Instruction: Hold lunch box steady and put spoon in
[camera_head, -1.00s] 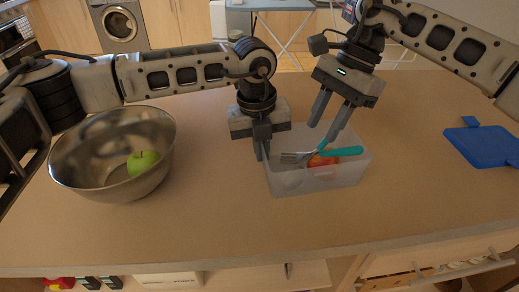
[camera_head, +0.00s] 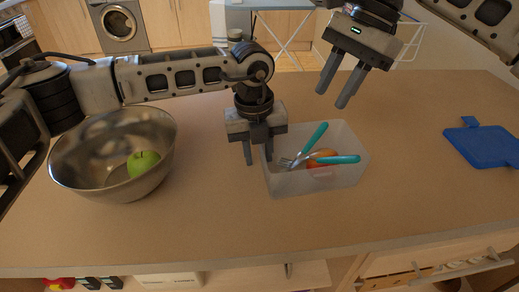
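The translucent lunch box (camera_head: 315,182) stands on the table. Two teal-handled pieces of cutlery lie in it with an orange-red item (camera_head: 320,160). One teal handle (camera_head: 316,135) slants up toward the back, and the other (camera_head: 340,159) points right. Fork tines show at the left end; which handle is the spoon's I cannot tell for sure. My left gripper (camera_head: 258,152) is open at the box's left wall, with one finger outside and the other at the rim. My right gripper (camera_head: 338,90) is open and empty, raised above and behind the box.
A metal bowl (camera_head: 75,160) with a green apple (camera_head: 143,162) stands on the left, under my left arm. A blue board or lid (camera_head: 485,146) lies at the far right. The table in front of the box is clear.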

